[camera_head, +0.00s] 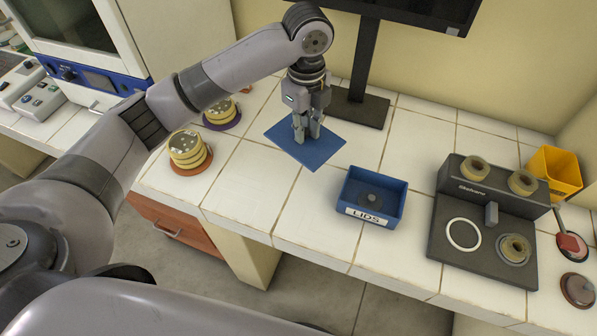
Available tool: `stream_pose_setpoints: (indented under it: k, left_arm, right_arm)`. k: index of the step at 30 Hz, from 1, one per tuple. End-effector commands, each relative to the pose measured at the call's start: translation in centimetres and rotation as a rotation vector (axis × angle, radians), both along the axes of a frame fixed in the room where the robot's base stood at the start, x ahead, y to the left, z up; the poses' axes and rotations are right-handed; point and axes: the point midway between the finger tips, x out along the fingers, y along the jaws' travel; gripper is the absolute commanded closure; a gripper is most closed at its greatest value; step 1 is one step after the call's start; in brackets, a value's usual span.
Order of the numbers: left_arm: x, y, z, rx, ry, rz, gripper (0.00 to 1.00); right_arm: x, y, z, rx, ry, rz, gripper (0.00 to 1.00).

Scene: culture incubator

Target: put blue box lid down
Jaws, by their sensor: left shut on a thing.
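The blue box lid (284,140) is a flat blue plate left of and behind the blue box. My left gripper (306,138) points down at the middle of the lid and is shut on it, its fingers hiding part of it. I cannot tell whether the lid touches the counter or is just above it. The open blue box (357,213), labelled "LIDS", stands on the tiled counter with a dark round piece (371,199) inside. My right gripper is not in view.
Stacked dishes on an orange base (188,169) and on a purple base (222,125) stand left of the lid. A monitor stand (357,105) is behind. A dark shaker device (457,215) and a yellow bin (555,169) are right. Bare tiles lie in front of the lid.

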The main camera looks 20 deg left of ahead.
Motion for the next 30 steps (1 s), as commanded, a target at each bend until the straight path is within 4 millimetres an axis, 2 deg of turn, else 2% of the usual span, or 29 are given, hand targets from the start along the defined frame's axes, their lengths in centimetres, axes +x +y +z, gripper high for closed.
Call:
stream_pose_setpoints:
  k: [6,12,19,25,30]
  left_arm:
    - [-0.2,0.1,-5.9,0.002,0.007,0.002,1.00]
    - [-0.1,0.1,-10.4,0.002,0.004,0.000,1.00]
    - [0.0,0.1,-12.6,0.002,0.001,0.001,1.00]
    - [-0.1,0.1,-15.5,0.001,0.002,0.001,1.00]
    - [0.0,0.1,-16.5,0.002,-0.001,-0.001,1.00]
  right_arm:
    - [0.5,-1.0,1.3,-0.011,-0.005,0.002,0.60]
    - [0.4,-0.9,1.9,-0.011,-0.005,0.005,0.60]
    - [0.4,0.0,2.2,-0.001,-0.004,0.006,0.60]
    - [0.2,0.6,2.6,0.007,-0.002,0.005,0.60]
    - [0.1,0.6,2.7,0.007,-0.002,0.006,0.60]
